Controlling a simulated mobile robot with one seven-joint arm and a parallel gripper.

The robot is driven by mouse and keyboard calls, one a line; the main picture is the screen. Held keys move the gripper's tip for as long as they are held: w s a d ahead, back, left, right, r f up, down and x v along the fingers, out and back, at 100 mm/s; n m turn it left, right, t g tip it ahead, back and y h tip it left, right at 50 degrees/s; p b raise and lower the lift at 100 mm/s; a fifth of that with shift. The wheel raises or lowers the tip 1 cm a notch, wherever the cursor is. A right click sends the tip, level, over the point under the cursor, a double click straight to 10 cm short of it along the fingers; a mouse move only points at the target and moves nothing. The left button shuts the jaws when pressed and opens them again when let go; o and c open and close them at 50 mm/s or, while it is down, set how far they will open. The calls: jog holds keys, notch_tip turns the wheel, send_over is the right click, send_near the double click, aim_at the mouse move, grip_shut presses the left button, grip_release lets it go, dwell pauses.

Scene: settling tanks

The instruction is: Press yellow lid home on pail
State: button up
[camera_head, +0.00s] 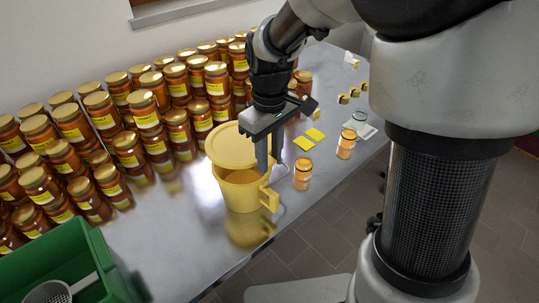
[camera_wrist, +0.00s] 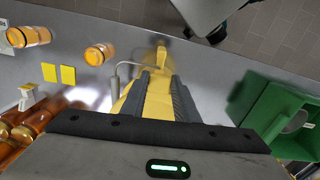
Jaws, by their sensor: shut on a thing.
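The yellow pail (camera_head: 243,192) stands upright on the metal table, with a block-like grip on its right side. The round yellow lid (camera_head: 229,146) is over the pail, shifted toward the back left, with a gap between it and the pail's front rim. My gripper (camera_head: 263,172) points down at the lid's right edge and is shut on it. In the wrist view, the yellow lid (camera_wrist: 157,98) shows between the two dark fingers of my gripper (camera_wrist: 157,92). The fingers and wrist hide part of the lid's edge and the pail's rim.
Many honey jars (camera_head: 130,150) crowd the table behind and left. A green crate (camera_head: 85,262) is at the lower left. Bare table (camera_head: 165,225) is in front left.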

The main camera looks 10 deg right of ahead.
jog(key=shift+s+f+b, duration=0.15)
jog(key=shift+f+b, duration=0.3)
jog(key=shift+f, duration=0.2)
jog(key=shift+f+b, duration=1.45)
jog(key=shift+f, duration=0.5)
jog(key=shift+f, duration=0.7)
dwell(0.5)
jog(key=o, duration=1.6)
jog(key=shift+r, duration=0.15)
jog(key=shift+r+p, duration=2.55)
jog(key=shift+r, duration=0.85)
